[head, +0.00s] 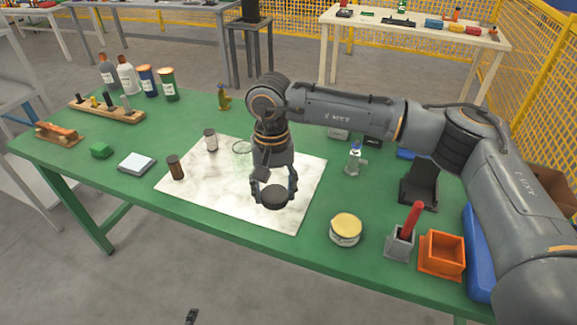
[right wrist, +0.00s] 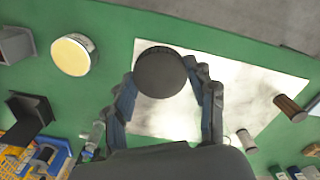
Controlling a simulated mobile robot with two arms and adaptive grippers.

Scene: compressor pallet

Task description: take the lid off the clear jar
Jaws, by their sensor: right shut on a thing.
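The clear jar (head: 242,158) stands on the white marbled mat, its round rim open at the top and its right side close behind my right arm. My right gripper (head: 274,194) is shut on the dark round lid (head: 275,199), in front of the jar and apart from it.
The white mat (head: 300,212) has bare room around the lid. A brown jar (head: 176,167) and a small dark-capped jar (head: 210,140) stand to the left. A yellow-topped tin (head: 346,229), a grey holder (head: 400,245) and an orange box (head: 442,254) stand to the right.

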